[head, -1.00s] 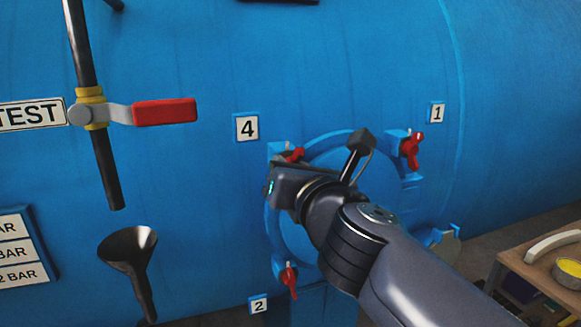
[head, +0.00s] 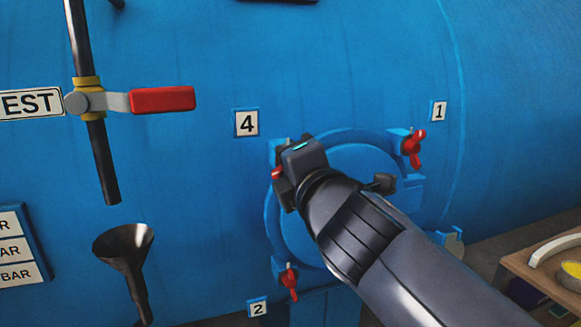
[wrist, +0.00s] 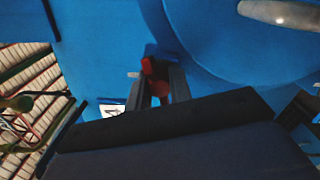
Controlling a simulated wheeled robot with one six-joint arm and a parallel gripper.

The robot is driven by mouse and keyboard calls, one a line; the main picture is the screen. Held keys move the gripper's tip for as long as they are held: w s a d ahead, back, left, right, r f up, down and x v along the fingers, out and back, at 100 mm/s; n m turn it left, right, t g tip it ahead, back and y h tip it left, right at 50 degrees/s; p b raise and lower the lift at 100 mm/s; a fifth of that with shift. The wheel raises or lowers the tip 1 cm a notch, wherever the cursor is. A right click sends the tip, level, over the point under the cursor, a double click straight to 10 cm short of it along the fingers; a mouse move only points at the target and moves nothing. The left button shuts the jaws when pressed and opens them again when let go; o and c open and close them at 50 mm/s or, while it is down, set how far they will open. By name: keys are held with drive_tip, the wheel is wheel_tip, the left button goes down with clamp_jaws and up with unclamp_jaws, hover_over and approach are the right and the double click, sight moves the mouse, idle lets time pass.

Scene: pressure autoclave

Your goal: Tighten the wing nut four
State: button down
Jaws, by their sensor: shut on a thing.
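Wing nut four is red and sits by the label plate 4 (head: 246,123), at the upper left of the round blue hatch (head: 352,150). In the head view my gripper (head: 284,178) covers most of the nut, and only a bit of red (head: 277,173) shows at its left side. In the wrist view the red wing nut (wrist: 154,70) stands between the two dark fingers of my gripper (wrist: 158,88), which are shut on it. The stud behind the nut is mostly hidden.
Red wing nuts by plate 1 (head: 413,148) and plate 2 (head: 289,281) stand on the hatch rim. A red-handled valve (head: 162,99) and a dark funnel (head: 125,250) are at left. A wooden table (head: 545,262) is at lower right.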

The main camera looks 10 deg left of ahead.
drive_tip(key=m+b, duration=0.2)
drive_tip(key=m, duration=0.3)
drive_tip(key=shift+f+m, duration=0.1)
drive_tip(key=shift+m, duration=0.2)
drive_tip(key=m+b, duration=0.3)
drive_tip(key=m, duration=0.2)
drive_tip(key=m+b, duration=0.4)
drive_tip(key=m, duration=0.2)
drive_tip(key=shift+f+m, duration=0.1)
drive_tip(key=shift+m, duration=0.3)
drive_tip(key=shift+m+b, duration=1)
drive_tip(key=shift+m, duration=1.2)
drive_tip(key=c, duration=1.3)
unclamp_jaws()
drive_tip(key=shift+r, duration=0.2)
